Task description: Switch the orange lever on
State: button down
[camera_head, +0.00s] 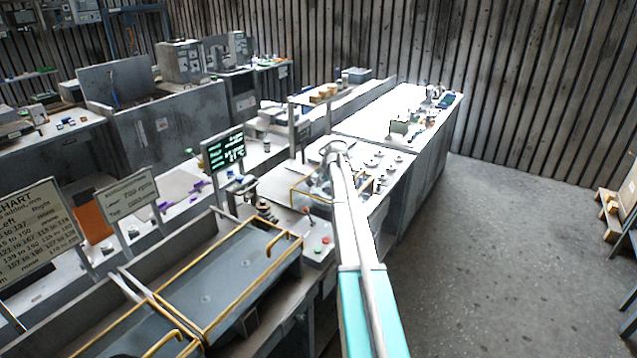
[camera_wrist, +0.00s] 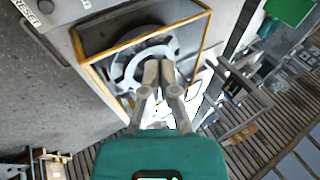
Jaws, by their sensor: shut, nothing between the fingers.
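My gripper (camera_wrist: 159,72) is shut and empty in the wrist view, its two fingers close together. Its fingertips are over a pale grey ring-shaped part (camera_wrist: 118,72) inside a yellow-edged frame (camera_wrist: 92,75). I cannot tell whether the fingertips touch the ring. In the head view my arm reaches away over the bench, and its end hides much of the same yellow-edged frame (camera_head: 297,193).
A panel marked RESET (camera_wrist: 28,8) is at the wrist view's upper left. In the head view, a screen with green text (camera_head: 223,150) stands left of my arm. A yellow-railed grey tray (camera_head: 215,285) is nearer. A control box (camera_head: 318,250) sits beside my arm. The floor (camera_head: 500,260) at right is clear.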

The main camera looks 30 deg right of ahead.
jog(key=shift+w+p+v, duration=0.15)
jog(key=shift+p+v, duration=0.55)
jog(key=shift+v, duration=0.15)
jog(key=shift+w+p+v, duration=0.15)
jog(key=shift+p+v, duration=0.5)
jog(key=shift+v, duration=0.2)
jog(key=shift+a+r, duration=0.2)
jog(key=s+a+n+g, duration=0.1)
jog(key=s+a, duration=0.3)
jog(key=a, duration=0.4)
jog(key=s+a+f+n, duration=0.1)
jog(key=s+a+n, duration=0.2)
jog(key=s+a, duration=0.2)
jog(key=s+a+n+g, duration=0.1)
jog(key=s+a, duration=0.3)
jog(key=a, duration=0.7)
jog(key=shift+s+a+f+n+g+y, duration=0.15)
jog(key=shift+f+n+g+y, duration=0.2)
jog(key=shift+n, duration=0.35)
jog(key=s+a+f+n+g+h, duration=0.1)
jog(key=s+a+n, duration=0.3)
jog(key=s+a, duration=0.6)
jog(key=s+a+n+g, duration=0.25)
jog(key=s+a, duration=0.45)
jog(key=s, duration=0.4)
notch_tip(320, 180, down, 12)
jog(key=s+b, duration=0.2)
jog(key=b, duration=0.9)
jog(key=shift+s+b, duration=0.15)
jog(key=shift+b, duration=0.25)
